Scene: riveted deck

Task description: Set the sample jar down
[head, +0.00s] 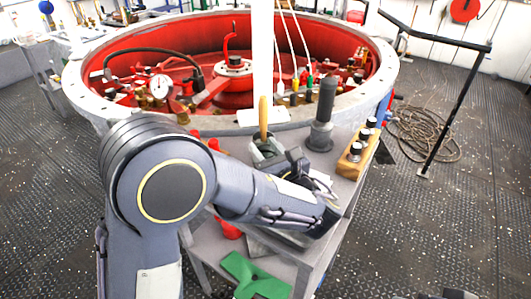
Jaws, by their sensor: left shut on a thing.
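My left arm comes in from the left and reaches over the grey bench (346,186). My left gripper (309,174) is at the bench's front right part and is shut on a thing. That thing is mostly hidden by my wrist and fingers; only a small pale bit shows beside the fingers, taken as the sample jar (322,181). I cannot tell whether it touches the bench. No other sample jar can be made out.
A grey holder (268,152) with a wooden handle stands left of the gripper. A dark flanged cylinder (322,115) stands behind it. A wooden block (357,154) with black-capped vials is to the right. A large red-lined ring vessel (388,65) is behind. A green piece (252,277) lies below.

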